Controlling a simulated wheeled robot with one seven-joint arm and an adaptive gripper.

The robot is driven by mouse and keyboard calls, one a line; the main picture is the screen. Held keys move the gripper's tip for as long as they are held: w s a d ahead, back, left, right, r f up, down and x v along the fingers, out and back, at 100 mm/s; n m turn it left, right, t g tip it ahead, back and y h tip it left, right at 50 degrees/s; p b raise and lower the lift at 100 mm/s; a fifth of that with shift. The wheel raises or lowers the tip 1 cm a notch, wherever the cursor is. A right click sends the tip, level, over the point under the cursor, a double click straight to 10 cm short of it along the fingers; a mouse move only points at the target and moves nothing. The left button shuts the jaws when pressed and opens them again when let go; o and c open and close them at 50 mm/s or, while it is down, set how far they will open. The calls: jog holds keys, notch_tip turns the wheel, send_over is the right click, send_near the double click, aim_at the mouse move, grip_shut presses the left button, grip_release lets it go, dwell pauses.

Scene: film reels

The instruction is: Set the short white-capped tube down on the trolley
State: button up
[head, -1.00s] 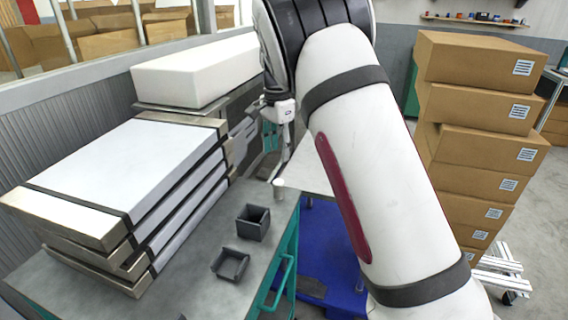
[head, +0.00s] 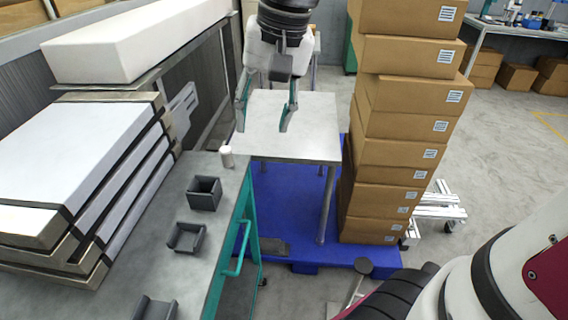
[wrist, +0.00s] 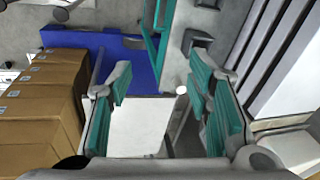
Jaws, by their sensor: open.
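The short white-capped tube (head: 226,156) stands upright near the far right corner of the trolley's grey top (head: 210,238). Only its pale upper part is clear. In the wrist view a small white round spot, seemingly the tube's cap (wrist: 181,90), shows between the fingers, closer to the right one. My gripper (head: 266,112) is open and empty. In the head view its fingers point down, above and to the right of the tube, in front of a pale table. No finger appears to touch the tube.
Dark open boxes (head: 204,193) stand on the trolley near the tube. Stacked cartons (head: 400,140) rise at right. Layered white panels (head: 70,150) fill the left.

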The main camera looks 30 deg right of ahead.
jog(key=s+f+n, duration=0.2)
jog(key=s, duration=0.5)
jog(key=s+f+n+t+h, duration=0.1)
jog(key=s+f+n, duration=0.1)
jog(key=s, duration=0.5)
jog(key=shift+s+a+f+n+t, duration=0.15)
jog(key=shift+s+f+n+t, duration=0.15)
jog(key=shift+n, duration=0.4)
jog(key=shift+r+p, duration=0.65)
jog(key=shift+r, duration=0.25)
